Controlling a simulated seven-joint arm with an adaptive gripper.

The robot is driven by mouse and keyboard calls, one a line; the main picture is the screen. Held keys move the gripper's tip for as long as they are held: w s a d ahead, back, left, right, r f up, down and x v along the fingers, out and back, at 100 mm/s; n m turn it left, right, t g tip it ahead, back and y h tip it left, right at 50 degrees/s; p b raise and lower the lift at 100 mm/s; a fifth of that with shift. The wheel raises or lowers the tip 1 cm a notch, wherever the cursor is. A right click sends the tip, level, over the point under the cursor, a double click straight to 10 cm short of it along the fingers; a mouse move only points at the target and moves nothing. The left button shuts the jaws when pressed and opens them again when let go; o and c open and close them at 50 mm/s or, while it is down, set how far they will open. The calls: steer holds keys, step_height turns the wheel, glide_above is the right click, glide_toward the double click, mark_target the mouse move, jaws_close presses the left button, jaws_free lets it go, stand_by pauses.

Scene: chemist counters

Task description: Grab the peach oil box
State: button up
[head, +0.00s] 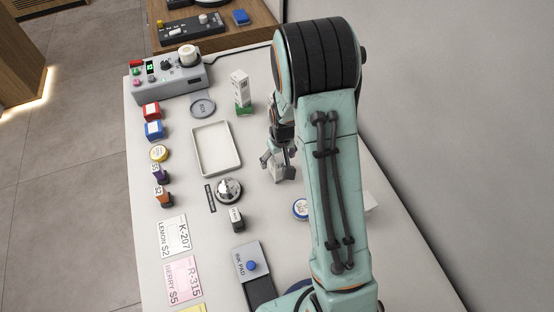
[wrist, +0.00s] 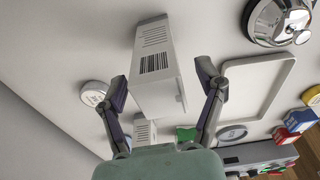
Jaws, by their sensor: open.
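A white box (wrist: 156,76) with a barcode stands between the two fingers of my gripper (wrist: 165,90) in the wrist view. The fingers are open on either side, and I see no clear grip on it. In the head view my gripper (head: 277,156) is over a pale box (head: 285,174) right of the tray, partly hidden by my arm. A second upright box, white with a green lower part (head: 241,93), stands farther back, beyond the tray. No lettering naming peach oil is legible on either box.
The shallow white tray (head: 195,163) and a silver bell (head: 228,190) are left of my gripper. A grey device (head: 168,80) stands at the back left. A wall runs along the right.

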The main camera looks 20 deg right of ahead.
steer(key=shift+f, duration=0.7)
steer(key=c, duration=1.2)
steer(key=shift+c, duration=0.2)
